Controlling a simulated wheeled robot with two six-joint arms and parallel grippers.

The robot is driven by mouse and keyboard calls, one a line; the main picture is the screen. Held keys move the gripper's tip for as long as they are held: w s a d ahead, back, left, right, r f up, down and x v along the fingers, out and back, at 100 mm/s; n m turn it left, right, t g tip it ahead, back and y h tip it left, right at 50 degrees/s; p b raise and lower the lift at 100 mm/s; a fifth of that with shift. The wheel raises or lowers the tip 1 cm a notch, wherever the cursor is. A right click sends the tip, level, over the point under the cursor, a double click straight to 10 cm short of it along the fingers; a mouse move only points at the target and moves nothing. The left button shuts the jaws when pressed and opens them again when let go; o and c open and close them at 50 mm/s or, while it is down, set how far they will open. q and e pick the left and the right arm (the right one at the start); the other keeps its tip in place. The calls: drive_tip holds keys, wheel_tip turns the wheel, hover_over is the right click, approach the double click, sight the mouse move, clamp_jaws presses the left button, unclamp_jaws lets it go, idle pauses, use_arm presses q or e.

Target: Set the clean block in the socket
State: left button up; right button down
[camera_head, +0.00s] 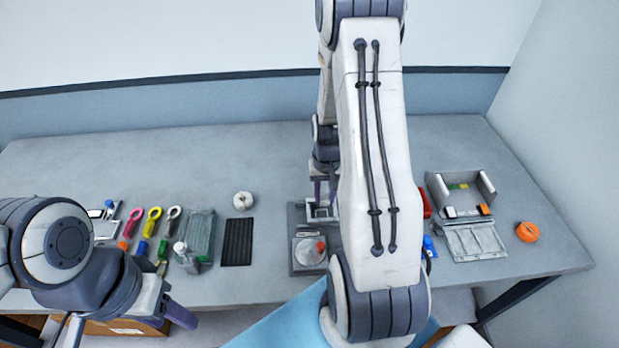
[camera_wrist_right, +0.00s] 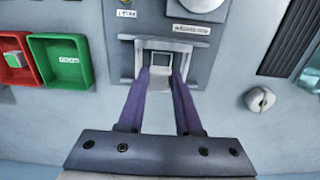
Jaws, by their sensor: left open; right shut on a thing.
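A grey fixture plate (camera_head: 298,264) lies mid-table, partly hidden behind my right arm. The socket, a pale grey frame (camera_wrist_right: 195,48), shows at its end in the right wrist view. My right gripper (camera_wrist_right: 161,72) has its purple fingertips at the socket's mouth. They are shut on a small pale block, taken as the clean block (camera_wrist_right: 160,63). Whether it is seated or only at the opening I cannot tell. In the head view the right gripper (camera_head: 322,188) is mostly hidden. My left gripper (camera_head: 172,302) is open and empty near the front edge, left.
Red (camera_wrist_right: 21,76) and green (camera_wrist_right: 60,83) trays lie beside the fixture; the red one holds a small green-topped piece. A white round knob (camera_head: 243,200), dark ribbed mat (camera_head: 237,242), coloured tools (camera_head: 152,221) and bottle lie left. An open grey box (camera_head: 460,190) and orange roll (camera_head: 528,232) lie right.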

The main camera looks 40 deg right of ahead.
sight(322, 209)
drive_tip(key=shift+w, duration=0.35)
drive_tip(key=shift+w+a+f, duration=0.1)
drive_tip(key=shift+a+f, duration=0.05)
wheel_tip(322, 209, down, 3)
drive_tip(key=b, duration=0.3)
drive_tip(key=shift+f, duration=0.15)
drive_tip(key=shift+f+b, duration=1.05)
drive_tip(key=shift+f, duration=0.3)
use_arm(q)
drive_tip(key=f, duration=0.5)
drive_tip(key=shift+w, duration=0.35)
use_arm(e)
drive_tip(key=shift+f, duration=0.2)
